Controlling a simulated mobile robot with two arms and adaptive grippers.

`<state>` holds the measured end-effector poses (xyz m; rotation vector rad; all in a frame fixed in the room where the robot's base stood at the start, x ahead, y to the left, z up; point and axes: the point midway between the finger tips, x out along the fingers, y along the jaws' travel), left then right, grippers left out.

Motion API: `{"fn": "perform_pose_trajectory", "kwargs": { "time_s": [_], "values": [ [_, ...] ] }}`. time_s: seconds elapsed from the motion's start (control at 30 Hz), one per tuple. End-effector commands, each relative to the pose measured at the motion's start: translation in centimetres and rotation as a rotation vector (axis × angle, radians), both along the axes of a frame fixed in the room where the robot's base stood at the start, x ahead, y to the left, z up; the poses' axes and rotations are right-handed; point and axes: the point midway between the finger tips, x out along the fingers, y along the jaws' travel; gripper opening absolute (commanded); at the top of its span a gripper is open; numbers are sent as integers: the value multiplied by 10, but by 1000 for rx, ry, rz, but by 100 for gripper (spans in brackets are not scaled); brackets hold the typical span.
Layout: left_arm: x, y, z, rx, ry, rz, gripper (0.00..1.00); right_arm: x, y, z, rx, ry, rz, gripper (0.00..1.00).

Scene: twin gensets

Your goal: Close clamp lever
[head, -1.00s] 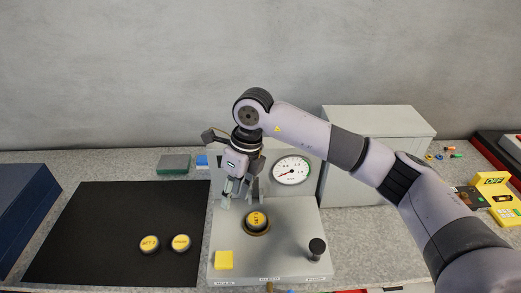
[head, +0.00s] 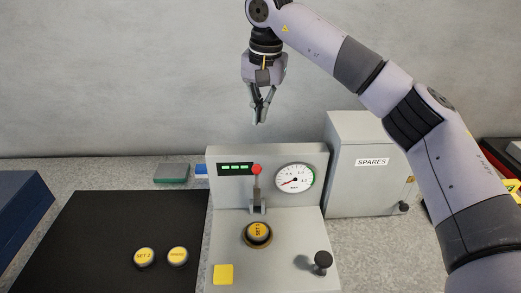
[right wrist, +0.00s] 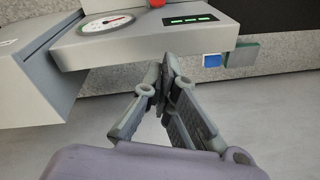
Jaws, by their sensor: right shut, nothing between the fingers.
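The clamp lever (head: 257,190) with its red ball knob stands upright in front of the grey panel of the fixture (head: 222,235). Its foot is behind the round black-and-yellow puck (head: 258,233) seated on the fixture. The red knob (right wrist: 157,3) also shows at the top edge of the right wrist view. My right gripper (head: 260,121) is shut and empty, pointing down in the air above the panel and apart from the lever. Its closed fingertips (right wrist: 166,75) show in the wrist view. My left gripper is not in view.
The panel carries a lit green display (head: 235,168) and a dial gauge (head: 295,179). A black knob (head: 322,260) and a yellow pad (head: 223,274) are on the fixture. Two yellow-topped pucks (head: 145,257) lie on the black mat (head: 90,235). A SPARES cabinet (head: 365,185) stands right.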

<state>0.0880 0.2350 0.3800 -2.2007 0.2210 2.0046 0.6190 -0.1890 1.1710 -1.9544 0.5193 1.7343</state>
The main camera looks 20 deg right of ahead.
Motion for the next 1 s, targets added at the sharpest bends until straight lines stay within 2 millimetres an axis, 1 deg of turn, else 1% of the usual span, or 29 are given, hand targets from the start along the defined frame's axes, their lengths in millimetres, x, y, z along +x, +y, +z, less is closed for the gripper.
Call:
{"fn": "perform_pose_trajectory", "kwargs": {
  "time_s": [0.03,0.1,0.2,0.33,0.63,0.77,0.87,1.0],
  "values": [
    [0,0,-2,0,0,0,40,1,-4,6,-15,-6,47,0],
    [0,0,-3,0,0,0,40,2,-9,13,-32,-10,104,0],
    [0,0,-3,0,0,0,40,2,-13,18,-46,-11,153,0],
    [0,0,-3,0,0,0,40,2,-14,21,-51,-11,175,0],
    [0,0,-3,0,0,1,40,2,-14,19,-51,-11,174,0],
    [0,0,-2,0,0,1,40,3,-14,9,-51,-9,173,0],
    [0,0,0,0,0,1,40,5,-14,-8,-51,-7,172,0],
    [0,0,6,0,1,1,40,9,-14,-37,-50,-8,172,0]
  ]
}}
